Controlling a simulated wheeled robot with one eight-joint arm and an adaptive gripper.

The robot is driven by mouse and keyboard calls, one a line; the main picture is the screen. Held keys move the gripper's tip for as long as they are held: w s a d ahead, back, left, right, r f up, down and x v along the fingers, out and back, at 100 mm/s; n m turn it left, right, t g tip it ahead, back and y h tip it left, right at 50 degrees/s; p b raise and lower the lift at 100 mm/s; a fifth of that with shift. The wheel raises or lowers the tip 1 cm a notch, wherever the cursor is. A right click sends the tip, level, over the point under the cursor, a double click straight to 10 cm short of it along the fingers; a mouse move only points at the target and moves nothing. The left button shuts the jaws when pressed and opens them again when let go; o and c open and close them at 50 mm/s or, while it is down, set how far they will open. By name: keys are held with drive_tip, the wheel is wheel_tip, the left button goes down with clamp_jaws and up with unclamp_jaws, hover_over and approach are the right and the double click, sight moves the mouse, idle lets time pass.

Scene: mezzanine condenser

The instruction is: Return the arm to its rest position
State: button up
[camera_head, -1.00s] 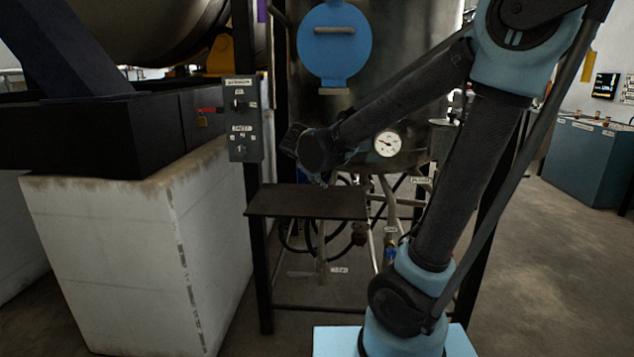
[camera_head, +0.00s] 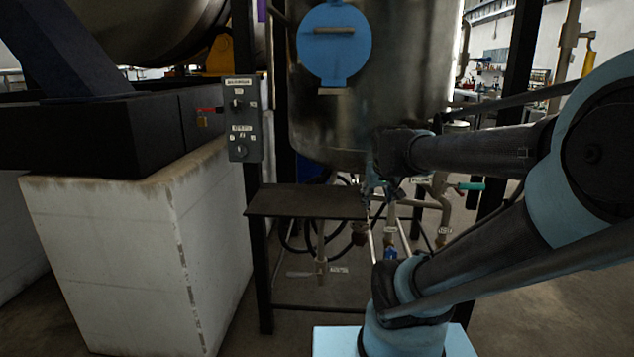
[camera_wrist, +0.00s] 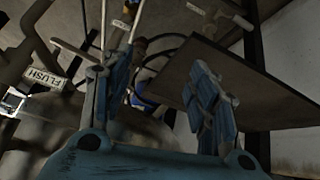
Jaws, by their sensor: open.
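My gripper (camera_head: 377,192) hangs in front of the lower part of the steel vessel, just right of the dark shelf plate. In the wrist view my gripper (camera_wrist: 155,100) shows two blue fingers spread apart with nothing between them. My arm folds out to the right from its blue base, with the elbow at the right edge of the head view and the forearm reaching back left to the wrist.
A dark shelf plate (camera_head: 305,202) is close left of my gripper. A switch box (camera_head: 242,118) is on a black post. The vessel (camera_head: 410,70) stands behind, with pipes and a teal-handled valve (camera_head: 470,186) below. A FLUSH label (camera_wrist: 45,79) shows in the wrist view.

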drive_tip(key=s+f+g, duration=0.2)
drive_tip(key=s+f, duration=0.3)
drive_tip(key=s, duration=0.3)
drive_tip(key=s+f+m+g, duration=0.1)
drive_tip(key=s+f+g, duration=0.1)
drive_tip(key=s+f, duration=0.4)
drive_tip(key=s+d, duration=0.1)
drive_tip(key=s, duration=0.1)
drive_tip(key=shift+s+g, duration=0.3)
drive_tip(key=shift+f, duration=0.1)
drive_tip(key=shift+w+f, duration=0.2)
drive_tip(key=shift+w, duration=0.3)
drive_tip(key=shift+o, duration=0.2)
